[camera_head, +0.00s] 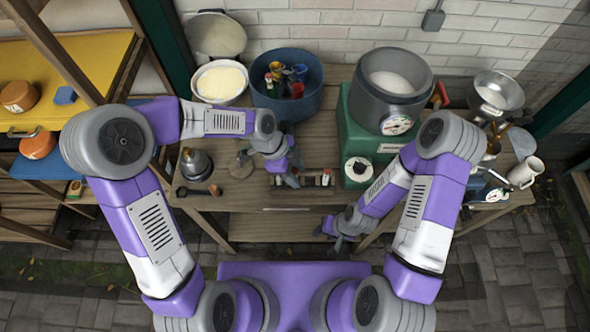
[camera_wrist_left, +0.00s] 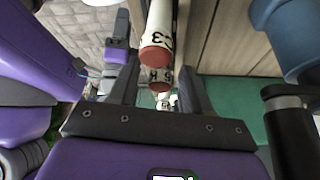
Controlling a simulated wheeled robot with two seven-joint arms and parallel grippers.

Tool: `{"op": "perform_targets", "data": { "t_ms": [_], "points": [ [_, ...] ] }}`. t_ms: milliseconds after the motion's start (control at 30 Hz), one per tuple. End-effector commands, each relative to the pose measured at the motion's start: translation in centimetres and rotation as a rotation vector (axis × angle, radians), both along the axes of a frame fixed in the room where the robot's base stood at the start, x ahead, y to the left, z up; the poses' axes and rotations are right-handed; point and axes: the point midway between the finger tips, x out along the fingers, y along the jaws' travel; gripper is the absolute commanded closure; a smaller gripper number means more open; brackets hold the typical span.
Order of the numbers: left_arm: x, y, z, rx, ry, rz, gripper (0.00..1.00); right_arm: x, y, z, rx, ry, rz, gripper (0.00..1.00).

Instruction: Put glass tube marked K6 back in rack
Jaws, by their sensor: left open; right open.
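My left gripper (camera_head: 293,180) is open over a small rack (camera_head: 311,185) at the front edge of the wooden bench. In the left wrist view, white glass tubes with red ends stand in a line beyond and between its open fingers (camera_wrist_left: 158,95). The nearest tube (camera_wrist_left: 158,35) carries black marking that looks like K3. A second tube (camera_wrist_left: 159,75) behind it has marking I cannot read surely. Further tubes are small and partly hidden. I cannot tell which tube is K6. My right gripper (camera_head: 338,238) is open and empty, low in front of the bench.
A blue tub (camera_head: 287,110) with small coloured items and a bowl of pale powder (camera_head: 220,82) stand behind. A green scale (camera_head: 365,140) with a grey pot (camera_head: 393,90) stands right of the rack. A conical grey weight (camera_head: 196,164) stands at left.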

Motion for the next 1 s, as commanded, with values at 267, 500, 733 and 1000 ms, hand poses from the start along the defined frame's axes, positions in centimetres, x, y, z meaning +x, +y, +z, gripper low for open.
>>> {"op": "perform_targets", "data": {
  "t_ms": [267, 500, 733, 1000],
  "points": [
    [0.2, 0.5, 1.4, -0.001, -0.002, 0.002, 0.52, 0.0, 0.0, 0.5, 0.000, 0.000, 0.000, 0.57],
    [0.7, 2.7, 6.2, -0.001, -0.004, 0.004, 0.52, 0.0, 0.0, 1.4, 0.000, 0.000, 0.000, 0.57],
    [1.1, 4.3, 9.8, -0.001, -0.002, 0.002, 0.52, 0.0, 0.0, 2.0, 0.000, 0.000, 0.000, 0.57],
    [1.2, 5.0, 11.2, -0.001, 0.000, 0.000, 0.52, 0.0, 0.0, 2.1, 0.000, 0.000, 0.000, 0.57]
  ]
}}
